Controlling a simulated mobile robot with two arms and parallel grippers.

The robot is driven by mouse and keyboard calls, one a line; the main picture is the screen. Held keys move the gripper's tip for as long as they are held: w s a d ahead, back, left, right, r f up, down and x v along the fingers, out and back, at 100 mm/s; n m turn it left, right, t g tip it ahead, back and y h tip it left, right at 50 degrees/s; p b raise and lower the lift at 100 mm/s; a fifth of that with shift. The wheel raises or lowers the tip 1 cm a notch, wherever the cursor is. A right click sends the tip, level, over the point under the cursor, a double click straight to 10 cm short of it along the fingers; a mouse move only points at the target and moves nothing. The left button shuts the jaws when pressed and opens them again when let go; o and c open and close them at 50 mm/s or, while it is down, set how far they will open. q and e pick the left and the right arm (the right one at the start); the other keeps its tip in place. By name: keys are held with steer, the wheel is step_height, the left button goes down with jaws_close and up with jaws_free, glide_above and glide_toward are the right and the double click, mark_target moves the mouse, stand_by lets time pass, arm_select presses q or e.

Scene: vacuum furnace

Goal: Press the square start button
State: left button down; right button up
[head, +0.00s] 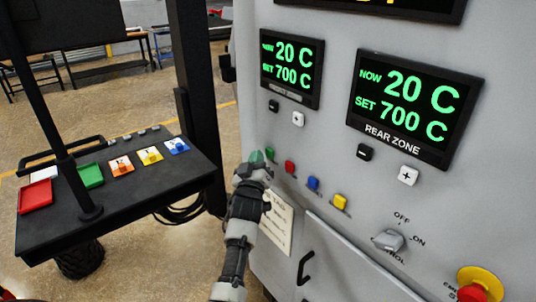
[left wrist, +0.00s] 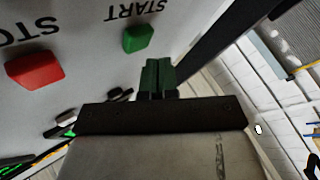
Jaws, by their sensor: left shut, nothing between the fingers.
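The start button (left wrist: 138,38) is a green square block under the word START, which appears upside down in the left wrist view. In the head view the green button (head: 270,155) is the leftmost of the coloured row on the grey furnace panel. My left gripper (head: 256,157) is shut and empty, just left of the green button. In the left wrist view its fingertips (left wrist: 158,62) show just below and right of the button, with a small picture gap; I cannot tell the depth between them. My right gripper is not in view.
A red stop button (left wrist: 35,70) sits beside start; it also shows in the head view (head: 290,167). Blue (head: 313,183) and yellow (head: 340,201) buttons follow. A red emergency knob (head: 472,292) is low right. A black side table (head: 130,200) stands left of the furnace.

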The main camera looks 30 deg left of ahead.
arm_select(q)
steer(key=shift+w, duration=0.1)
stand_by(0.6)
steer(key=shift+w+d, duration=0.2)
steer(key=shift+w, duration=0.1)
steer(key=shift+w+d+b, duration=0.15)
steer(key=shift+w+b, duration=0.25)
steer(key=shift+b, duration=0.2)
stand_by(0.5)
stand_by(0.3)
steer(key=shift+s+a+p, duration=0.3)
steer(key=shift+s+p, duration=0.35)
steer(key=shift+s, duration=0.15)
steer(key=s+p, duration=0.1)
steer(key=s+a+p, duration=0.1)
steer(key=s, duration=0.1)
steer(key=s+a+p, duration=0.1)
steer(key=shift+s, duration=0.3)
